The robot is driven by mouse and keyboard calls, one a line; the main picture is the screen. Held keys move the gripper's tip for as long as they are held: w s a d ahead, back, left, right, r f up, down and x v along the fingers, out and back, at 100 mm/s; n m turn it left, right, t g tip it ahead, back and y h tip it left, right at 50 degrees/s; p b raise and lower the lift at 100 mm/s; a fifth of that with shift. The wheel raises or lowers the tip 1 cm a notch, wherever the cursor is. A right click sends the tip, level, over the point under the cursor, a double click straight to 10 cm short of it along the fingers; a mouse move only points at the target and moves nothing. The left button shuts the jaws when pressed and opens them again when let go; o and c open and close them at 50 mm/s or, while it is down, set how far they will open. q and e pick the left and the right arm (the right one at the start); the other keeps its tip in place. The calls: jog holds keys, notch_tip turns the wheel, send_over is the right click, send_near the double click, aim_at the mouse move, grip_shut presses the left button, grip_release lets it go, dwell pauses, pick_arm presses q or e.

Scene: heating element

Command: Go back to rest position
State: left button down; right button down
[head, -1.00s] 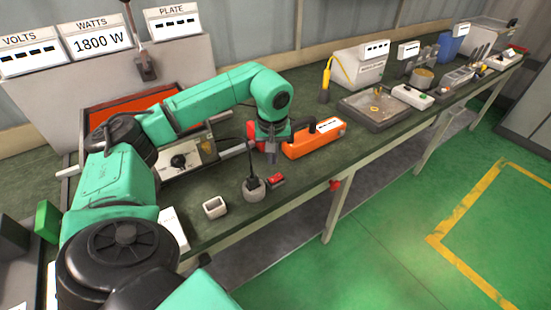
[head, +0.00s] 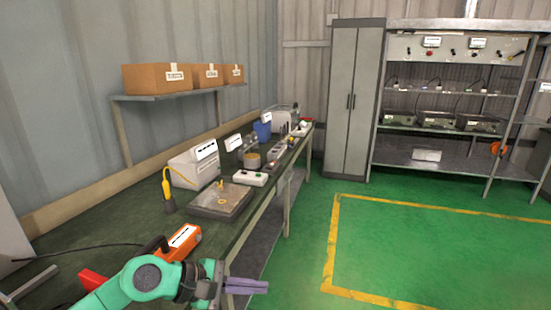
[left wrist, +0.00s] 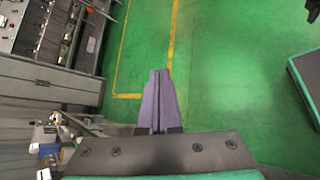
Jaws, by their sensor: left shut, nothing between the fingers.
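My left gripper (head: 246,286) is low in the head view, off the front edge of the workbench (head: 110,228). Its purple fingers are pressed together with nothing between them and point to the right. In the left wrist view the shut fingers (left wrist: 158,100) hang over the bare green floor. An orange device (head: 180,240) with a white label lies on the bench just behind my left arm. My right gripper is not in either view.
The bench holds a grey plate (head: 220,200), a white box (head: 194,168) and a white power strip (head: 250,178). A wall shelf (head: 170,95) carries cardboard boxes. A grey cabinet (head: 352,100) stands at the back. The green floor (head: 430,240) to the right is clear.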

pick_arm(q)
jog(key=d+r+n+t+h, duration=0.3)
jog(key=d+r+n+h, duration=0.15)
jog(key=r+n, duration=0.2)
jog(key=w+a+r+n+t+y, duration=0.25)
jog(key=a+n+t, duration=0.2)
jog(key=n, duration=0.55)
jog(key=w+a+r+n+t+y, duration=0.2)
jog(key=a+r+n+t+y, duration=0.15)
jog(key=n+t, duration=0.45)
jog(key=s+a+f+n+g+y, duration=0.1)
jog(key=a+f+n+g+y, duration=0.2)
jog(key=a+f+n+y, duration=0.5)
jog(key=s+a+f+n+g+y, duration=0.3)
jog(key=a+f+n, duration=0.45)
jog(key=n, duration=0.75)
jog(key=s+d+f+n+g+h, duration=0.1)
jog(key=s+f+n+g+h, duration=0.1)
jog(key=s+f+n+g, duration=1.2)
jog(key=s+f+m+t, duration=0.1)
jog(key=s+f+m, duration=0.2)
jog(key=f, duration=1.1)
jog(key=s+f+m+t, duration=0.1)
jog(key=s+f+m, duration=0.15)
jog(key=f, duration=1.15)
jog(key=s+a+f+g, duration=0.1)
jog(key=s+a+f, duration=0.2)
jog(key=s+f, duration=0.9)
jog(key=s, duration=0.4)
jog(key=shift+f, duration=0.3)
